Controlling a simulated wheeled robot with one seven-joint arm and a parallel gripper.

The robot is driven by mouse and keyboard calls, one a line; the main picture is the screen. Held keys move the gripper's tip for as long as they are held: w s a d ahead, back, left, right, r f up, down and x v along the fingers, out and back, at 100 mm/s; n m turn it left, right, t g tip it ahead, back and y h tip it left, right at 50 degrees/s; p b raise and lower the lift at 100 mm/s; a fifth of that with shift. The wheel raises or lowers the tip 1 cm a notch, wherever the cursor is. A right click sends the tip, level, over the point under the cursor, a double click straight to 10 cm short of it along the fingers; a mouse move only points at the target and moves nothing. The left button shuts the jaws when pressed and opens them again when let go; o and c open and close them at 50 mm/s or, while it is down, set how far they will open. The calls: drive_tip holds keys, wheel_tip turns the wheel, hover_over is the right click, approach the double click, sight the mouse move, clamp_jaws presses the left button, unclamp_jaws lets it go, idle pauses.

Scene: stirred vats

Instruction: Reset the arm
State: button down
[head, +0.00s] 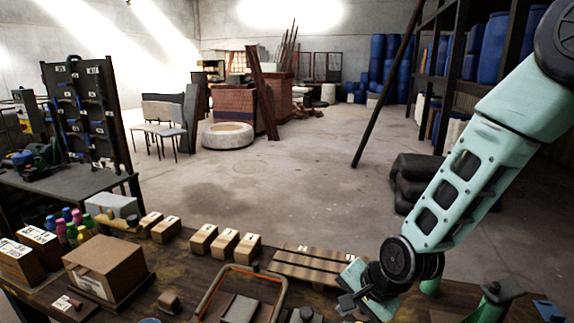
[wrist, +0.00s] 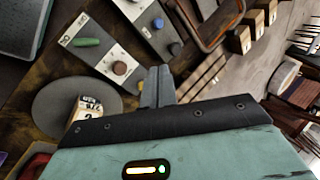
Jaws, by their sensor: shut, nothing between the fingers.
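My teal arm reaches down from the right in the head view. My gripper (head: 349,299) is low over the front of the wooden workbench (head: 190,284), right of centre. In the wrist view my gripper (wrist: 157,76) has its two grey fingers together with nothing between them. The fingers hang beside a light control panel (wrist: 100,55) with a green handle (wrist: 86,42) and a brown-red knob (wrist: 120,68). Whether the fingertips touch the surface below, I cannot tell.
A round dark plate (wrist: 60,104) bears a small labelled block (wrist: 85,112). An orange-rimmed frame (head: 213,277), small wooden boxes (head: 225,243), a slatted wooden pallet (head: 318,263) and a large carton (head: 105,266) crowd the bench. The floor (head: 270,190) beyond is mostly clear.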

drive_tip(key=s+r+n+g+h, duration=0.1)
drive_tip(key=s+r+n, duration=0.3)
drive_tip(key=s, duration=0.3)
drive_tip(key=s+d+r+n+g+h, duration=0.1)
drive_tip(key=s+r+n, duration=0.3)
drive_tip(key=s+n, duration=0.3)
drive_tip(key=s+r+n+g+h, duration=0.1)
drive_tip(key=s+r+n, duration=0.4)
drive_tip(key=s, duration=0.3)
drive_tip(key=shift+s+d+g+b, duration=0.35)
drive_tip(key=shift+s+g+b, duration=0.05)
drive_tip(key=shift+b, duration=0.05)
idle(3.5)
